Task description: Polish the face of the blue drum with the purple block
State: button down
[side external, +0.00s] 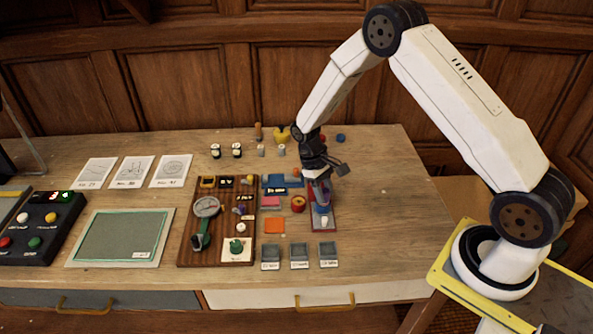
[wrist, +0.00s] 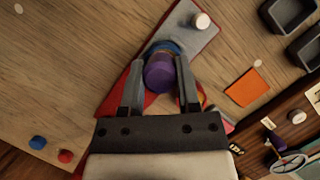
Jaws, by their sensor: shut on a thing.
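The purple block (wrist: 158,74) looks round and sits between the fingers of my gripper (wrist: 160,64) in the wrist view. My gripper is shut on it and points down. In the side view my gripper (side external: 320,181) is over a red and grey board, with the purple block (side external: 320,193) at its tips. The blue drum (wrist: 166,46) shows as a blue rim just beyond the block. It also shows below the block in the side view (side external: 321,208). The block hides most of the drum's face; I cannot tell whether they touch.
The red and grey board (wrist: 190,45) carries a white knob (wrist: 201,20). Dark trays (side external: 299,252) stand in front, and an orange square (side external: 274,226) lies to the left. A dark wooden board (side external: 218,258) with tools is further left. The table right of the board is clear.

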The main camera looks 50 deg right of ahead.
jog(key=shift+w+a, duration=0.35)
jog(key=shift+w, duration=0.05)
jog(key=shift+s+d+f, duration=0.1)
jog(key=shift+s+d, duration=0.3)
jog(key=shift+s, duration=0.15)
dwell(0.7)
jog(key=shift+w+a, duration=0.4)
jog(key=shift+w, duration=0.1)
dwell(0.6)
jog(key=shift+s+d, duration=0.4)
jog(key=shift+d, duration=0.05)
dwell(0.5)
jog(key=shift+r, duration=3.6)
